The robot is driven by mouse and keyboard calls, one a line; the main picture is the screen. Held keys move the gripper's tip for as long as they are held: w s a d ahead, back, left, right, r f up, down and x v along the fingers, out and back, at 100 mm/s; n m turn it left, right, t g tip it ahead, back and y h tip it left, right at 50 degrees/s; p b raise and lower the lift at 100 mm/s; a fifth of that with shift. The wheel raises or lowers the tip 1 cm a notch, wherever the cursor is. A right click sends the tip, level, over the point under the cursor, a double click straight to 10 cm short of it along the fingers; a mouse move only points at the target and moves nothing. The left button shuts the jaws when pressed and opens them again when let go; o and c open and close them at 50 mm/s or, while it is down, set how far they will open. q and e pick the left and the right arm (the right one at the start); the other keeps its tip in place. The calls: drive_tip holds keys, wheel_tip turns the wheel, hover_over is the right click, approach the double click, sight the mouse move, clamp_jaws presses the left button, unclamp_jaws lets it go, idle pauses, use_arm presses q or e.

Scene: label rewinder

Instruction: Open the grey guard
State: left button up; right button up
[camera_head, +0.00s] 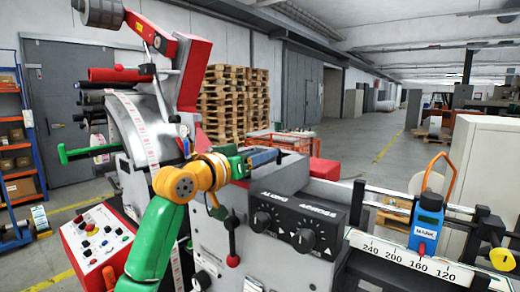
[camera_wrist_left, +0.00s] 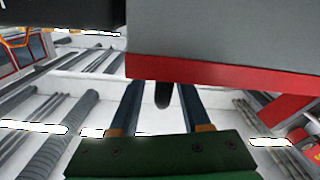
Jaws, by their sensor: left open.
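A grey panel with a red lower edge, likely the grey guard (camera_wrist_left: 225,45), fills the upper right of the left wrist view. A dark rounded peg (camera_wrist_left: 163,96) shows below its red edge, between my left gripper's fingers. Whether the fingers touch the peg I cannot tell. My left gripper (camera_head: 264,157) is open, its blue fingers pointing right just above a dark grey control box (camera_head: 296,222) in the head view. The fingertips (camera_wrist_left: 162,88) run up to the panel's edge, which hides their ends. In the head view I cannot clearly tell the guard apart. My right gripper is not in view.
The rewinder carries a label reel (camera_head: 135,130) and a red-and-grey arm (camera_head: 150,35) at left. A red button panel (camera_head: 97,238) stands lower left. A blue sensor (camera_head: 426,222) sits on a scale rail (camera_head: 400,262) at right. Pallets (camera_head: 233,105) stand behind.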

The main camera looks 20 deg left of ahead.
use_arm(q)
drive_tip(key=shift+w+f, duration=0.2)
drive_tip(key=shift+w, duration=0.15)
drive_tip(key=shift+c, duration=1.3)
clamp_jaws()
